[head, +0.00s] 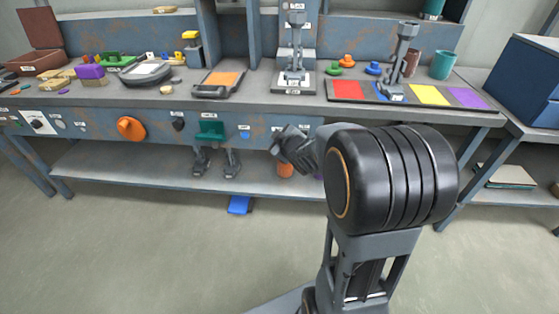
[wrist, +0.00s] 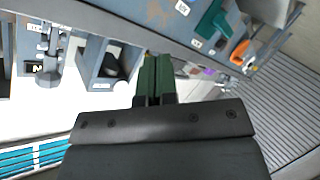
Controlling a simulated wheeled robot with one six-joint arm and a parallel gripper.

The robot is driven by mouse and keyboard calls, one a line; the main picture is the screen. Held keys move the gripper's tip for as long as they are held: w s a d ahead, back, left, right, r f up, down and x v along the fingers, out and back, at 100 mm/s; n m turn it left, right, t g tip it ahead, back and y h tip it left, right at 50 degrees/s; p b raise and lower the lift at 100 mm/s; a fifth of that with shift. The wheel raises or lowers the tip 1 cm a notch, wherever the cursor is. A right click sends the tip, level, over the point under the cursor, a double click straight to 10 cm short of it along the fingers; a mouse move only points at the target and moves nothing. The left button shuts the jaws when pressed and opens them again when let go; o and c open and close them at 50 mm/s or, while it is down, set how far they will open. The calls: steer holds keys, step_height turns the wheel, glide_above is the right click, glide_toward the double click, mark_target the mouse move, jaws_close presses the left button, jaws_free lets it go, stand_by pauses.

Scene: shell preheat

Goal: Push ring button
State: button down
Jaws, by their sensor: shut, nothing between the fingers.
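The bench's front panel (head: 90,122) carries several labelled controls. I cannot tell for sure which one is the ring button. A small blue control (head: 244,131) sits left of my gripper, and it also shows near the top of the wrist view (wrist: 183,7). My gripper (head: 278,146) is in front of the panel's right part, below the bench edge, and hides some of the panel. In the wrist view my gripper's dark green fingers (wrist: 155,78) are together with nothing between them. They look apart from the panel.
Left of the blue control are a green handle (head: 210,131), a dark knob (head: 178,122), an orange knob (head: 131,128) and a white switch plate (head: 38,123). A lower shelf (head: 120,167) runs below. A dark blue box (head: 525,80) stands at right.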

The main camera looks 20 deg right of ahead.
step_height(320, 180, down, 11)
steer(key=w+n+t+y+b, duration=0.2)
steer(key=n+y+b, duration=0.2)
steer(key=b, duration=0.3)
steer(key=shift+n+t+y, duration=0.3)
steer(key=shift+y, duration=0.1)
steer(key=w+d+p, duration=0.1)
steer(key=w+d, duration=0.3)
steer(key=w, duration=0.3)
steer(key=shift+w, duration=0.35)
steer(key=shift+w+d, duration=0.15)
stand_by(1.4)
steer(key=shift+w+d, duration=0.15)
steer(key=shift+w, duration=0.15)
